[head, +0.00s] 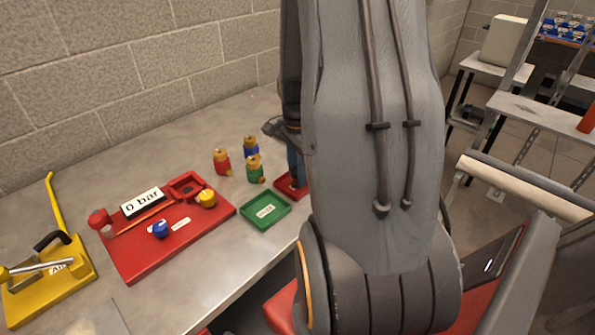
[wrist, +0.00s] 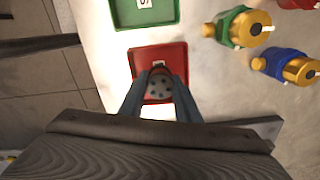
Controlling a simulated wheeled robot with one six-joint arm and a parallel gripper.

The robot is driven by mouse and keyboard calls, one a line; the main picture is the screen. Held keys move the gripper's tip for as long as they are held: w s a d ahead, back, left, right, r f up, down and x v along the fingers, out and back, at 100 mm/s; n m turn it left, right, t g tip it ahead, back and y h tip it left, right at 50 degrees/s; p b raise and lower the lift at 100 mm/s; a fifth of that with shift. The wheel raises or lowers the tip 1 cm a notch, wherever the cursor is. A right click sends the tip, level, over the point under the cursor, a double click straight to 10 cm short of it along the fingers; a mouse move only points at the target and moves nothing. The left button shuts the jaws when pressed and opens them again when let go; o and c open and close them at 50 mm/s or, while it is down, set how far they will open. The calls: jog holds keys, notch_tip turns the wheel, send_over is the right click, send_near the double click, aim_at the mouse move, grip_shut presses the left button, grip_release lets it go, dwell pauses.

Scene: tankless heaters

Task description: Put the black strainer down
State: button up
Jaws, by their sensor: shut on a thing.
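My gripper (wrist: 157,88) is shut on the black strainer (wrist: 160,80), a small round piece with dark dots on its face, between the blue fingertips. In the wrist view they are over the small red tray (wrist: 146,58); I cannot tell whether the strainer touches its floor. In the head view the gripper (head: 296,170) points down at the red tray (head: 287,191), and the strainer is hidden there. A green tray (head: 265,210) with a white label lies beside the red one; it also shows in the wrist view (wrist: 172,14).
Red (head: 222,162), blue (head: 250,147) and green (head: 255,170) brass-topped fittings stand behind the trays. A red panel (head: 135,263) with a "0 bar" display and a yellow lever device (head: 50,285) are at the left. The metal tabletop (head: 185,165) is bare towards the wall.

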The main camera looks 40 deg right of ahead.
jog(key=o, duration=0.8)
jog(key=shift+f, duration=0.1)
notch_tip(320, 180, up, 12)
jog(key=b, duration=0.3)
jog(key=a+f+n, duration=0.1)
jog(key=a+n, duration=0.5)
jog(key=a, duration=0.2)
jog(key=s+a+f+n+t, duration=0.1)
jog(key=a+f+n, duration=0.1)
jog(key=a+n, duration=0.5)
jog(key=s+a+f+n, duration=0.1)
jog(key=a+f+n, duration=0.1)
jog(key=a+n, duration=0.5)
jog(key=shift+s+a+f, duration=0.1)
jog(key=shift+s+a, duration=0.05)
jog(key=shift+a, duration=0.45)
jog(key=shift+s+a+f, duration=0.1)
jog(key=shift+a, duration=0.45)
jog(key=shift+f, duration=0.1)
